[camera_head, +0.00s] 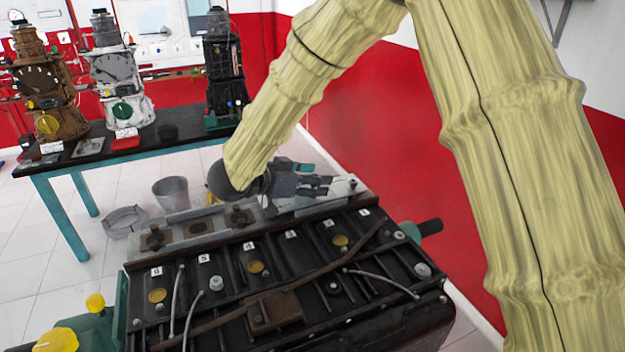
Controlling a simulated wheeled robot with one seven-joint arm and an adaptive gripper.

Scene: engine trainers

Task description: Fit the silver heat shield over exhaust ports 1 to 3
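The black engine block (310,270) fills the lower middle, with small white number labels 1 to 6 rising from right to left along its top. Rusty exhaust flanges (198,228) show along its far edge at the left. A light silver-grey piece, apparently the heat shield (342,190), lies along the far edge behind labels 1 to 3. My gripper (312,184) is right over this piece, with its grey fingers pointing right. I cannot tell whether they touch or grip it. My wrist hides part of the gripper, and ports 1 to 3 are not clearly visible.
A black-topped table (150,140) with several engine trainers stands at the back left. A grey bucket (171,193) and a low metal container (124,221) stand on the tiled floor. A red and white wall (380,150) is behind my arm. Yellow knobs stick up at the lower left.

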